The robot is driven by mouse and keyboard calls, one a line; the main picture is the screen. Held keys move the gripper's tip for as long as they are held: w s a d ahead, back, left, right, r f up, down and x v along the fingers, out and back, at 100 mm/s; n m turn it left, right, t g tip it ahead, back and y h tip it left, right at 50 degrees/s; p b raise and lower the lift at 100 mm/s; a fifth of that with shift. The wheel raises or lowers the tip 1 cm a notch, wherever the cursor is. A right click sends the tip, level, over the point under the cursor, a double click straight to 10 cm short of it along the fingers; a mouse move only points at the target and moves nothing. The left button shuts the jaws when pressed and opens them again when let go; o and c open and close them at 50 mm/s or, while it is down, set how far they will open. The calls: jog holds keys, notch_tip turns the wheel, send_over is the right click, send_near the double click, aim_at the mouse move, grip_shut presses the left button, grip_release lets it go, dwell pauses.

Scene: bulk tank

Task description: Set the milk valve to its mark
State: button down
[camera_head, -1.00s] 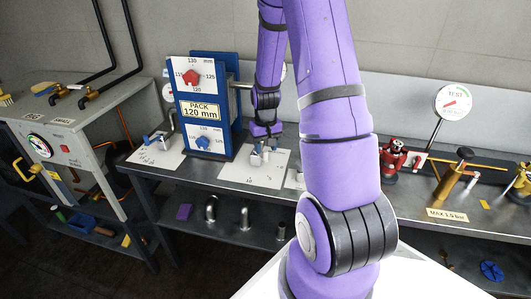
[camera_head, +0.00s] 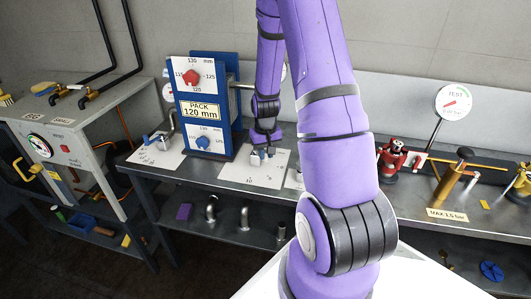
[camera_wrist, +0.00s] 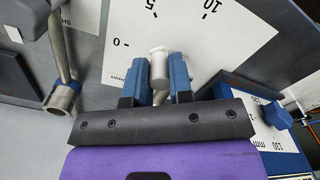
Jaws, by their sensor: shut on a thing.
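My gripper (camera_head: 262,152) is low over a white scale plate (camera_head: 238,172) on the bench, right of the blue PACK stand. In the wrist view its two blue fingers (camera_wrist: 158,78) are shut on a pale grey metal cylinder (camera_wrist: 158,64), which appears to be the milk valve's handle. The scale plate (camera_wrist: 215,48) around it shows 0, 5 and 10. The cylinder's upper end points between 0 and 5, nearer to 5. The valve's lower part is hidden by my fingers, and no distinct set mark can be made out.
The blue stand (camera_head: 205,105) with red and blue knobs rises close left of my gripper. Another plate (camera_head: 157,153) with a blue-handled fitting lies farther left. A red valve (camera_head: 393,157) and a brass cylinder (camera_head: 447,184) stand to the right.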

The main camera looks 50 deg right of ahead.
jog(key=shift+d, duration=0.1)
jog(key=d+n, duration=0.1)
jog(key=n, duration=0.1)
jog(key=d+n, duration=0.1)
jog(key=n, duration=0.1)
jog(key=shift+s+d, duration=0.1)
jog(key=shift+d, duration=0.05)
jog(key=d+n, duration=0.1)
jog(key=n, duration=0.1)
jog(key=shift+d+n, duration=0.15)
jog(key=shift+n, duration=0.15)
jog(key=shift+w+d+n, duration=0.45)
jog(key=shift+d+n, duration=0.2)
jog(key=shift+n, duration=0.55)
jog(key=c, duration=1)
grip_release()
